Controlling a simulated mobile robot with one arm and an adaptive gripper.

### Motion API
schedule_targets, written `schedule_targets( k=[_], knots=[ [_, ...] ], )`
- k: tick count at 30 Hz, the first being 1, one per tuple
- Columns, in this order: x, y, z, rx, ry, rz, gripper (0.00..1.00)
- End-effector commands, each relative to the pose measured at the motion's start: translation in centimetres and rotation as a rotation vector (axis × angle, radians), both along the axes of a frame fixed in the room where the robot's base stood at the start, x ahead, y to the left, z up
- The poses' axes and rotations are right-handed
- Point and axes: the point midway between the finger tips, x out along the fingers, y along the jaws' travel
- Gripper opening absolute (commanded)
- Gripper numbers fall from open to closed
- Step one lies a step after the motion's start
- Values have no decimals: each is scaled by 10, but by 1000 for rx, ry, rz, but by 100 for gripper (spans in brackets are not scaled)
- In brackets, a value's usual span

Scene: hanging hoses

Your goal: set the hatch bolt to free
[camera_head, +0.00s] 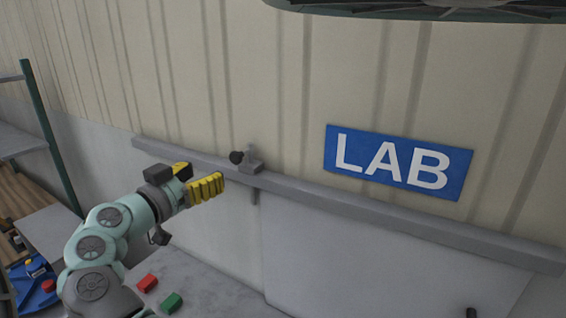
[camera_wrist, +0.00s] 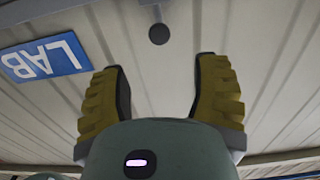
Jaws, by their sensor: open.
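A small grey bolt (camera_head: 254,167) with a dark round knob (camera_head: 237,157) sits on the grey rail along the wall. A short grey piece hangs below the rail under it, by the left edge of a pale hatch panel (camera_head: 380,262). My gripper (camera_head: 205,179) is open and empty, left of the bolt and apart from it. In the wrist view, the dark knob (camera_wrist: 159,34) shows beyond the gap between the yellow fingers of my gripper (camera_wrist: 160,66). Whether the bolt is locked or free I cannot tell.
A blue LAB sign (camera_head: 398,162) is on the wall right of the bolt. A red block (camera_head: 147,283) and a green block (camera_head: 172,303) lie on the grey surface below my arm. Shelving (camera_head: 45,135) stands at the left. A dark round fixture (camera_head: 430,8) is overhead.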

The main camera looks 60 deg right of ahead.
Motion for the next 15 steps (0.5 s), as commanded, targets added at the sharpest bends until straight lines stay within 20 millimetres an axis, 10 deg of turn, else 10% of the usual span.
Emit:
schedule_targets(
  k=[15],
  knots=[
    [2,-63,3,2,3,-10,62]
  ],
)
